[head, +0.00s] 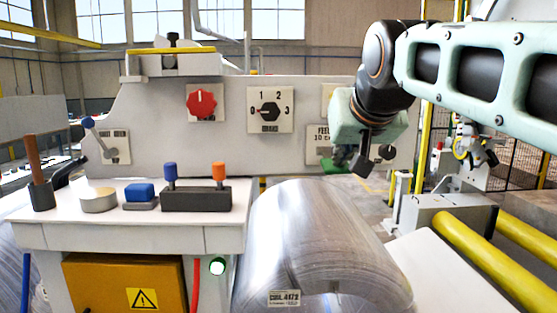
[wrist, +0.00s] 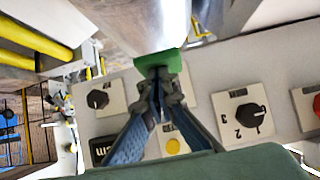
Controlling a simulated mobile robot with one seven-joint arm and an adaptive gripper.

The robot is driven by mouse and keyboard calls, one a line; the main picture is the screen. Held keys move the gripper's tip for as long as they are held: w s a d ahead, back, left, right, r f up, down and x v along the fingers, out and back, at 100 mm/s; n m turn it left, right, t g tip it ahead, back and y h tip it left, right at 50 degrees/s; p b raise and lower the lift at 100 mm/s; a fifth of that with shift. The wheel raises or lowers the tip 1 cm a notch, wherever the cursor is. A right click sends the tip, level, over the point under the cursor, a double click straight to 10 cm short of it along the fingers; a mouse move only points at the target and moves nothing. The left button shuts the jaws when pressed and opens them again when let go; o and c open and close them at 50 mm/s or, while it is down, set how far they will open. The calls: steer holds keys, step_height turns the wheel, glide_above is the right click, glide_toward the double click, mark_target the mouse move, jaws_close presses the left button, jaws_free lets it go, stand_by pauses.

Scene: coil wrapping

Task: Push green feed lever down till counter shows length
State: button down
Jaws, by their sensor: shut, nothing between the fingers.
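The green feed lever shows as a green block (wrist: 160,63) in the wrist view, right at my fingertips. In the head view its green end (head: 336,165) is partly hidden behind my gripper (head: 362,168). My gripper's blue fingers (wrist: 160,92) are closed together with nothing between them. Their tips overlap the green block in the picture; whether they touch it I cannot tell. A dark display with "cm" (wrist: 103,151) is partly cut off behind a finger, and its number cannot be read. The feed label (head: 318,133) is partly covered by my arm.
The white panel carries a red knob (head: 202,104), a numbered selector (head: 270,110) and a blue-tipped lever (head: 88,122). A shiny coil (head: 310,235) lies just below my gripper. Yellow rollers (head: 490,262) stand at right.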

mark_target(340, 173)
steer(key=shift+s+f+t+b, duration=0.1)
steer(key=shift+f+t+b, duration=1.3)
steer(key=shift+b, duration=2.75)
steer(key=shift+f+g+b, duration=0.3)
steer(key=shift+f+b, duration=0.4)
steer(key=shift+f, duration=0.15)
